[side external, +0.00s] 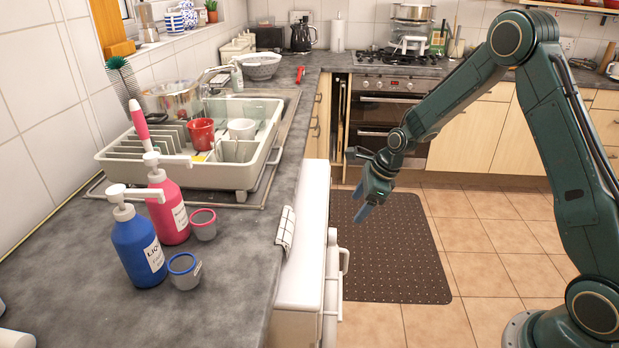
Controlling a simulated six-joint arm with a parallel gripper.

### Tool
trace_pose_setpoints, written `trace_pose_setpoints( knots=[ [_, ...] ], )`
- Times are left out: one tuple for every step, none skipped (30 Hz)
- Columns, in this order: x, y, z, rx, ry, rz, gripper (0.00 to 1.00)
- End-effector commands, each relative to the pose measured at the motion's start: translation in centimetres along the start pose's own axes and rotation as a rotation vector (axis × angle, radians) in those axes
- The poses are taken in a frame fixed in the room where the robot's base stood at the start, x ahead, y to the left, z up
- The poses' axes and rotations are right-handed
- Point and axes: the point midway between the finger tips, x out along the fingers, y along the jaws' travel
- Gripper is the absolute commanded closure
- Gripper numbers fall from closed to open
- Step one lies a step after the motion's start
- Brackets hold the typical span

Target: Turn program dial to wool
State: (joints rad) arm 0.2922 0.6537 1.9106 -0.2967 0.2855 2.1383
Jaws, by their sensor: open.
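No program dial can be made out in the side external view. A white appliance (303,240) juts out below the counter's right edge, with a white handle (345,262) on its right side. Its front faces right and is seen almost edge-on, so any dial or wool mark there is hidden. My gripper (364,190) is open and empty. It hangs in the air to the right of the appliance, above the dark floor mat in the picture, and appears apart from everything.
A grey counter (225,290) holds a blue soap bottle (137,245), a pink soap bottle (170,212), two small cups and a dish rack (110,163). A checked cloth (286,227) hangs at its edge. A dark mat (390,265) lies on open floor. An oven (378,115) stands behind.

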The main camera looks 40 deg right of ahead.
Motion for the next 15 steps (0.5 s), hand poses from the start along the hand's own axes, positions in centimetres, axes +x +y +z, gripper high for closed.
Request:
trace_pose_setpoints(
  knots=[
    [-0.55,-0.12,0.10,-0.014,-0.009,0.012,0.31],
    [-0.76,-0.12,0.18,-0.022,-0.013,0.018,0.31],
    [-0.97,-0.11,0.22,-0.029,-0.016,0.025,0.31],
    [-1.07,-0.11,0.26,-0.033,-0.019,0.029,0.31],
    [-1.14,-0.11,0.28,-0.036,-0.020,0.031,0.31],
    [-1.18,-0.09,0.31,-0.038,-0.021,0.033,0.31],
    [-1.18,-0.08,0.31,-0.039,-0.022,0.034,0.31],
    [-1.17,-0.07,0.31,-0.039,-0.022,0.034,0.31],
    [-1.14,-0.06,0.31,-0.039,-0.021,0.034,0.31],
    [-1.10,-0.06,0.31,-0.038,-0.021,0.034,0.31],
    [-1.06,-0.05,0.31,-0.038,-0.021,0.034,0.31],
    [-0.97,-0.05,0.31,-0.038,-0.021,0.034,0.31],
    [-0.88,-0.04,0.31,-0.038,-0.020,0.034,0.31],
    [-0.77,-0.03,0.31,-0.037,-0.020,0.034,0.31],
    [-0.58,-0.02,0.31,-0.037,-0.020,0.035,0.31]
  ],
)
